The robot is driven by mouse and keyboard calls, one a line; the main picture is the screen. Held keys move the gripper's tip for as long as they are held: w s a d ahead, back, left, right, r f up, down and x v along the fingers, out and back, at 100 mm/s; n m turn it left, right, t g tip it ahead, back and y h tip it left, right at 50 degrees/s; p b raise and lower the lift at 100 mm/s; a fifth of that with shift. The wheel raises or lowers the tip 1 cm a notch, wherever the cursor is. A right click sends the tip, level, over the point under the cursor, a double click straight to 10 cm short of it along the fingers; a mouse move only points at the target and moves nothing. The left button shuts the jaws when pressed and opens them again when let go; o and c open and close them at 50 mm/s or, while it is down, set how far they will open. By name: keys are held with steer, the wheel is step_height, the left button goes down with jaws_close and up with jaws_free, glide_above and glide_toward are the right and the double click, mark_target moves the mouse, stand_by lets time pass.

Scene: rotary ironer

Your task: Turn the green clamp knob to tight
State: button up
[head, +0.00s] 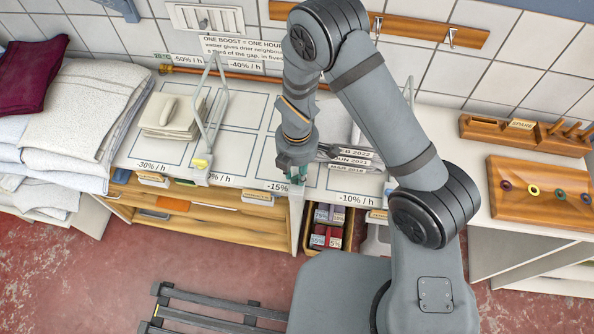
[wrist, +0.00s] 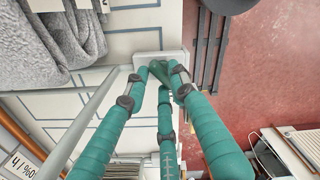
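The green clamp knob (wrist: 157,66) shows in the wrist view as a darker green piece between my fingertips. It sits at the end of a pale clamp bar beside the worktop's edge. My gripper (wrist: 161,76) has three teal fingers that come together closely around the knob. I cannot tell whether they press on it. In the head view my gripper (head: 296,176) points down at the front edge of the worktop, by the -15% / h label. The knob is not clearly distinguishable from the fingers there, and its turn position is not readable.
A similar clamp with a yellow knob (head: 201,162) stands to the left with a wire frame. Folded grey linen (head: 80,120) is piled at the far left. A crate of small boxes (head: 328,228) is below the worktop. A wooden ring board (head: 545,195) lies at right.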

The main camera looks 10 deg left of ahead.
jaws_close()
steer(key=shift+f+m+b, duration=0.1)
steer(key=shift+m+b, duration=0.2)
steer(key=shift+b, duration=0.05)
steer(key=shift+f+m+b, duration=0.1)
steer(key=shift+m+b, duration=0.4)
steer(key=shift+b, duration=0.15)
steer(key=shift+w+m+b, duration=0.1)
steer(key=shift+m+b, duration=1)
steer(key=shift+b, duration=0.05)
steer(key=shift+d+m+b, duration=0.15)
steer(key=shift+m+b, duration=1.55)
steer(key=shift+m, duration=0.4)
steer(key=shift+r, duration=0.2)
steer(key=shift+o, duration=1.3)
jaws_free()
steer(key=shift+o, duration=0.5)
